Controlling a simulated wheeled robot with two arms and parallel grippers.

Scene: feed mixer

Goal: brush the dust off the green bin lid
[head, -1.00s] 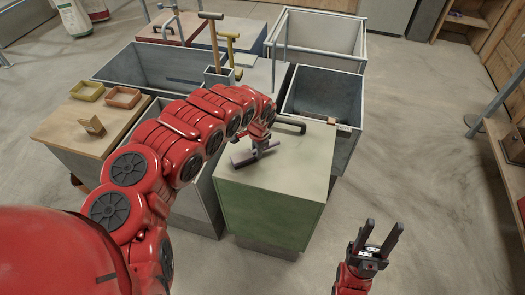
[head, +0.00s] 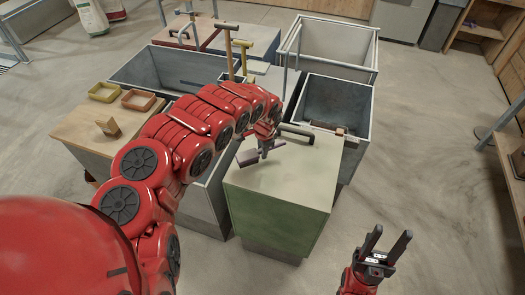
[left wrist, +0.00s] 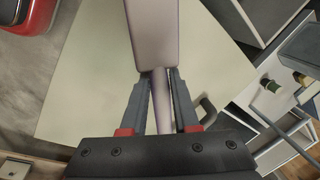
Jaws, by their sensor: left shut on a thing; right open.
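The green bin (head: 275,222) stands right of centre in the head view, with a pale lid (head: 300,180) and a dark bar handle (head: 296,131) near its back edge. My left gripper (head: 266,146) is shut on the handle of a mauve brush (head: 247,157). The brush is over the lid's back left part; I cannot tell whether it touches. In the left wrist view, the brush (left wrist: 151,35) extends from the fingers (left wrist: 160,80) above the pale lid (left wrist: 90,75). Dust is too faint to make out. My right gripper (head: 387,250) is open and empty, over the floor at lower right.
Grey open bins (head: 335,100) stand behind and to the right. A wooden counter (head: 78,128) with two small trays (head: 138,100) and a wooden block (head: 107,126) is at left. Upright tool handles (head: 228,50) rise behind the lid. The floor at right is clear.

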